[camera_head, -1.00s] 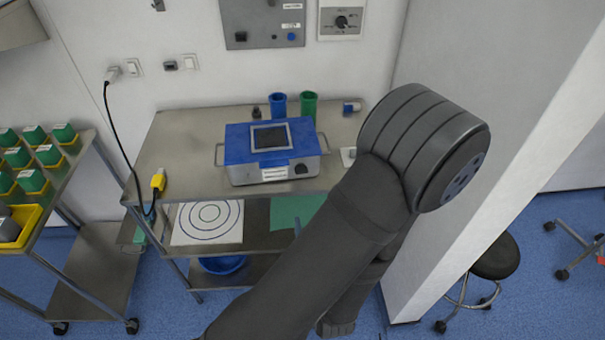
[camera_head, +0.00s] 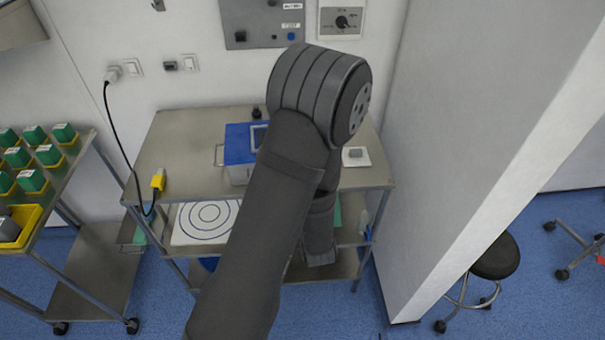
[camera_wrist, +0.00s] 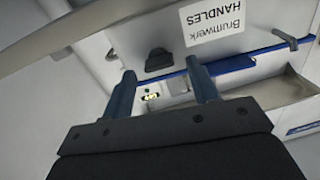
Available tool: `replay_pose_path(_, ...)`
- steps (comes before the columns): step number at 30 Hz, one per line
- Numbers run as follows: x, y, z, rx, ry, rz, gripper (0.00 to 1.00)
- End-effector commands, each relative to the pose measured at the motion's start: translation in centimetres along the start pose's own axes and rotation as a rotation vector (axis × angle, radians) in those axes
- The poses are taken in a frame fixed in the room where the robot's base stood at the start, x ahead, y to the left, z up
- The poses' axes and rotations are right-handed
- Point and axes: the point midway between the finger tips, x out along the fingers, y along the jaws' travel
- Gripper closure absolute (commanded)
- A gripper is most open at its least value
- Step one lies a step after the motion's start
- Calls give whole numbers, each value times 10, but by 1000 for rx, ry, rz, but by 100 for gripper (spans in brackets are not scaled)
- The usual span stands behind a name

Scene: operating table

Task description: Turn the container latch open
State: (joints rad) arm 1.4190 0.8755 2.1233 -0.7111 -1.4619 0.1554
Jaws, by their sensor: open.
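The container (camera_head: 238,143) has a blue lid and a light body and stands on the metal table; my arm hides its right part and its front latch in the head view. In the wrist view the container's pale front (camera_wrist: 225,30) appears upside down with a "Brumwerk HANDLES" label. The dark latch (camera_wrist: 158,60) is on this front, left of the label. My gripper (camera_wrist: 161,66) is open and empty, its two bluish fingers pointing at the front. The latch shows between the fingertips in the picture; contact cannot be told. The gripper is not made out in the head view.
The metal table (camera_head: 185,135) has free room left of the container. A yellow connector (camera_head: 157,182) with a black cable is at its left edge. A small white plate (camera_head: 356,157) lies at the right. A pale wall (camera_head: 450,110) rises to the right.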

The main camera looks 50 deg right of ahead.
Motion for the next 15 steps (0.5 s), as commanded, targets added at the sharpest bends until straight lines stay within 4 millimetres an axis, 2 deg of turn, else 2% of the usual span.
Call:
replay_pose_path(6, 16, 0, 0, 1, 0, 0, 45)
replay_pose_path(14, 17, 0, 0, 1, 0, 1, 45)
replay_pose_path(15, 17, 0, 0, 1, 0, 1, 49)
